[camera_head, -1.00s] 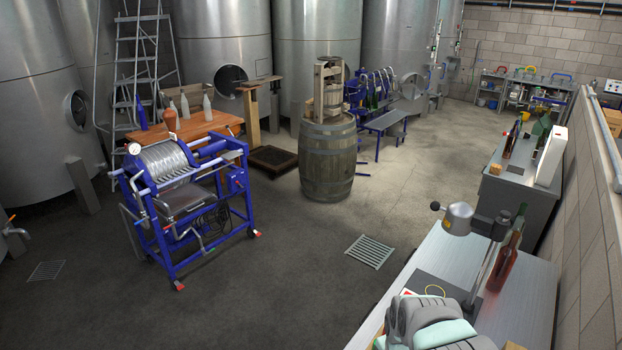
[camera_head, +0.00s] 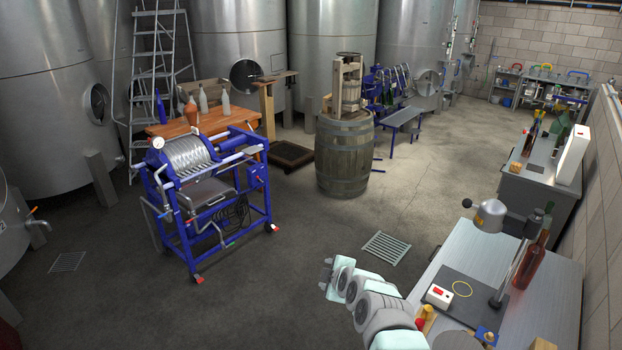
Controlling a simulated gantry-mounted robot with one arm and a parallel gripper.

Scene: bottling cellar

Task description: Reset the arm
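My arm reaches in from the bottom of the picture, its pale green and grey links pointing up and left. My gripper (camera_head: 327,275) is at its far end, over the dark floor left of the near workbench (camera_head: 548,290). It is small and seen at an angle, so I cannot make out whether its fingers are apart. I see nothing hanging from it.
A blue-framed filter machine (camera_head: 205,205) and a barrel (camera_head: 344,158) stand beyond. Open floor lies between.

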